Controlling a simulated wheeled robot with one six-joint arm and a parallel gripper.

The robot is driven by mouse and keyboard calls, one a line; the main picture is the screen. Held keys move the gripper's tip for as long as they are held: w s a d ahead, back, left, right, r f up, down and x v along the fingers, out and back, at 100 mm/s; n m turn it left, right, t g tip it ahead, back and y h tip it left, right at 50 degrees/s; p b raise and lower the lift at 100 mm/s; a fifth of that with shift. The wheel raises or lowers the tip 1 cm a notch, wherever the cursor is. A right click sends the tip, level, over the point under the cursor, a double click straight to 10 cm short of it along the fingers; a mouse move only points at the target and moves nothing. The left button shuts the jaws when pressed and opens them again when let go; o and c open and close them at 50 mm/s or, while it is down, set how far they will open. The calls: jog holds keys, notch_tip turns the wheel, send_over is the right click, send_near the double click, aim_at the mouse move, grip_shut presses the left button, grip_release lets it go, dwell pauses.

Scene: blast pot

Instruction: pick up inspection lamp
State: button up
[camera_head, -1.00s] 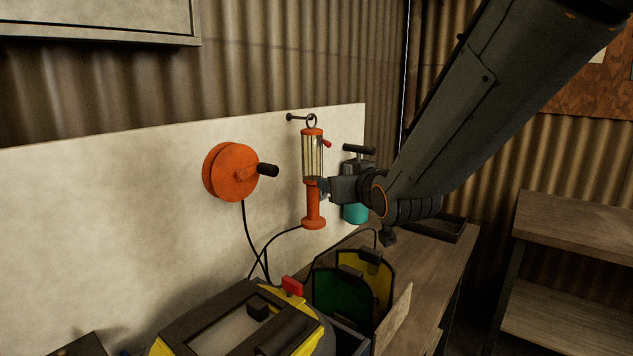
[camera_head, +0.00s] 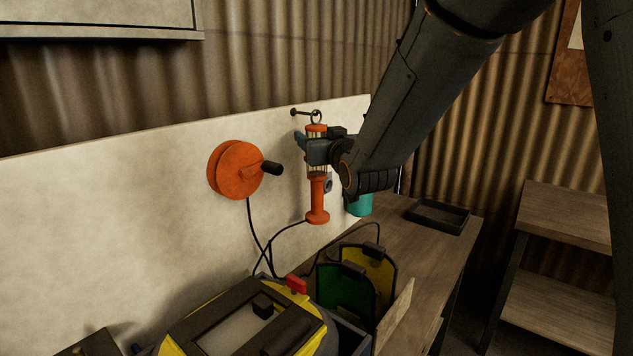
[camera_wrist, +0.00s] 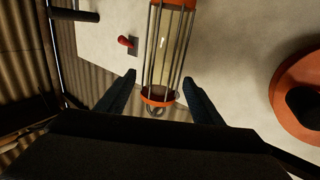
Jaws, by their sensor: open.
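The inspection lamp (camera_head: 317,196) is orange with a barred clear cage and hangs upright by its top ring from a hook (camera_head: 304,113) on the pale wall panel. My gripper (camera_head: 314,162) is open at the height of the cage and hides part of it in the head view. In the wrist view the lamp's cage (camera_wrist: 166,52) and orange end band show between the two separated fingers of my gripper (camera_wrist: 158,98). A gap shows on each side of the lamp there, so it is not clamped.
An orange crank reel (camera_head: 235,170) is on the panel left of the lamp. Below are a yellow-framed box (camera_head: 190,340), green and yellow plates (camera_head: 345,292) and cables. A teal object (camera_head: 360,204) and a dark tray (camera_head: 438,216) are to the right on the bench.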

jog(key=shift+w+a, duration=0.2)
jog(key=shift+w, duration=0.3)
jog(key=shift+c, duration=0.4)
grip_shut()
jog(key=shift+r, duration=0.2)
